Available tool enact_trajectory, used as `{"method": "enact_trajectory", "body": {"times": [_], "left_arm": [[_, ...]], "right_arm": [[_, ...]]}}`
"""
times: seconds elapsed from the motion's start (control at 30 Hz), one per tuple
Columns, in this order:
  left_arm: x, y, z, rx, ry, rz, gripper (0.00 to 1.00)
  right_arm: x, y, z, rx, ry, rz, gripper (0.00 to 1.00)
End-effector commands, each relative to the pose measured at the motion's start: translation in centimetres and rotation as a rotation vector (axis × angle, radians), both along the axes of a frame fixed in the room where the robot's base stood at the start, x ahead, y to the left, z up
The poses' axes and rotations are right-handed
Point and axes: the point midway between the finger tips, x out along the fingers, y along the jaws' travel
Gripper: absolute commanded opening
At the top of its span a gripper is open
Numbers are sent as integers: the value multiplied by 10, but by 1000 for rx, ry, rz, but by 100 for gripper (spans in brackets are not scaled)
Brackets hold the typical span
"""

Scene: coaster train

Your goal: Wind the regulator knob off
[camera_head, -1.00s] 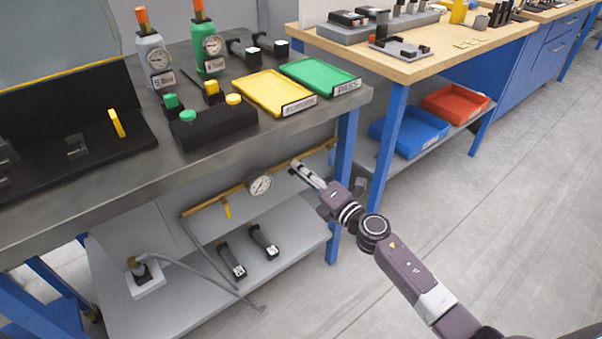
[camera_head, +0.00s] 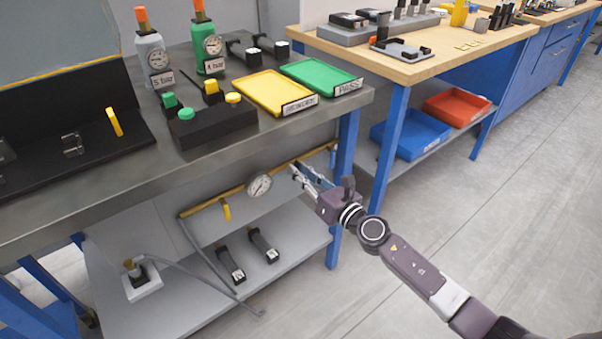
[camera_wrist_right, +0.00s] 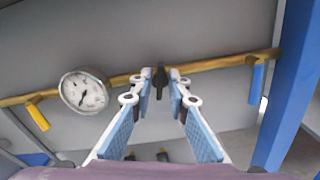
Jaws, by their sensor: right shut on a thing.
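The regulator knob (camera_wrist_right: 160,82) is a small black piece on the brass pipe (camera_wrist_right: 205,67) under the bench. In the right wrist view it sits between the two fingertips of my right gripper (camera_wrist_right: 159,76), which is shut on it. In the head view my right gripper (camera_head: 296,168) reaches the pipe from the right, and the knob is hidden there. A round white gauge (camera_wrist_right: 83,92) is on the pipe to the left of the knob; it also shows in the head view (camera_head: 259,186). My left gripper is not in view.
A yellow lever (camera_wrist_right: 38,116) and a blue lever (camera_wrist_right: 256,83) hang from the pipe. A blue table leg (camera_wrist_right: 296,85) stands close on the right. The grey bench top (camera_head: 215,145) is above, and a lower shelf (camera_head: 195,300) holds black devices.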

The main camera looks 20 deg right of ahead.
Motion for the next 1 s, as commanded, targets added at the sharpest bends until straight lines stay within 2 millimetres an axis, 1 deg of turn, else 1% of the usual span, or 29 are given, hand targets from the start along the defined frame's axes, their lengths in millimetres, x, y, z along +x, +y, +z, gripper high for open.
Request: {"method": "enact_trajectory", "body": {"times": [0.03,0.47,0.7,0.83,1.0], "left_arm": [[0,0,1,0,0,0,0],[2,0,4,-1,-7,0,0],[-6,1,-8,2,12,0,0],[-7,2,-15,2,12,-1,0],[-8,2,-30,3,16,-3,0]], "right_arm": [[-1,1,-4,-44,-9,4,0],[-1,1,-3,-430,-149,4,0],[-2,2,-3,-642,-227,5,0],[-2,2,-3,-759,-269,5,0],[-2,2,-3,-910,-324,5,0]]}}
